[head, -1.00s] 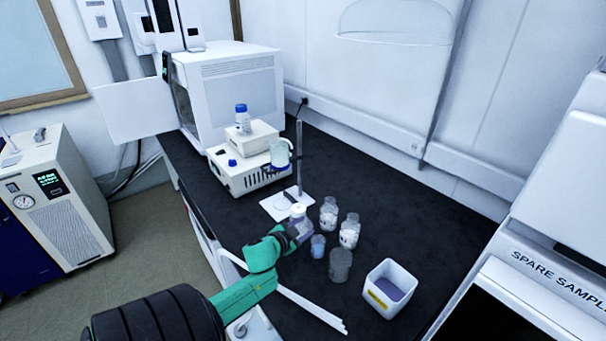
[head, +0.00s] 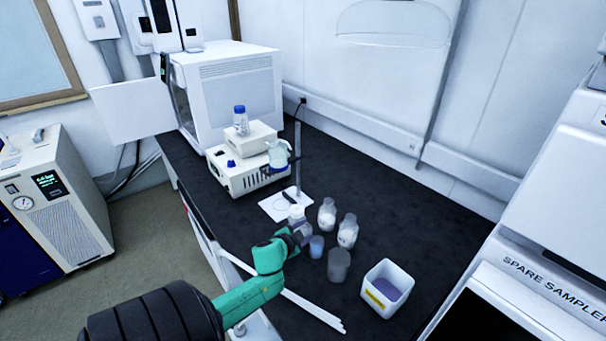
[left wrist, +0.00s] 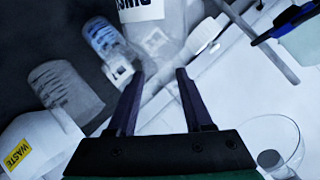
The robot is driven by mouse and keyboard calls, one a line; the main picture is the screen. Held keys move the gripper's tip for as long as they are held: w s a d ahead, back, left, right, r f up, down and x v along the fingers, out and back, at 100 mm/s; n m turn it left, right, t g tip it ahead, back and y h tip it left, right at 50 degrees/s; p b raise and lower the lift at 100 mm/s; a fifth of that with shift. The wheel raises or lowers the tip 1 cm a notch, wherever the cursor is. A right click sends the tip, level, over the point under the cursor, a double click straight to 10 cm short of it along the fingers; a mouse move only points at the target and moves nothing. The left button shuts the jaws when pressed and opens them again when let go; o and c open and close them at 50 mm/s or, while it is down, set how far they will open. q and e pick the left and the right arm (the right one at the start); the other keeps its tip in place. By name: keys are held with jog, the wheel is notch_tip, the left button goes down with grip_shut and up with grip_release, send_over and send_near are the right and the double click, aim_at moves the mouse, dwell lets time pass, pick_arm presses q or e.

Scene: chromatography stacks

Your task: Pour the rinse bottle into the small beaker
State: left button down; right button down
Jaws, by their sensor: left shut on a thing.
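The rinse bottle (head: 297,215) is a clear bottle with a pale top, standing roughly upright at the bench's left side. My left gripper (head: 301,236) is shut on it from the front. In the left wrist view, the bottle (left wrist: 158,28) with dark letters on its label lies at the fingertips (left wrist: 160,78); its upper part is cut off by the frame. My right gripper is not in view.
A white waste box (head: 398,274) sits at front right. Behind are a stand rod (head: 298,150) and white instruments (head: 232,172).

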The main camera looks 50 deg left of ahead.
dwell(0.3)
pick_arm(q)
jog(key=shift+w+f, duration=0.1)
jog(key=shift+f, duration=0.05)
jog(key=shift+d+f+m+y, duration=0.1)
jog(key=shift+f+m+y, duration=0.1)
jog(key=shift+m+y, duration=0.1)
jog(key=shift+g+p, duration=0.3)
jog(key=shift+w+d+r+p, duration=0.1)
jog(key=shift+r+p, duration=0.05)
jog(key=shift+p, duration=0.25)
jog(key=shift+m, duration=0.3)
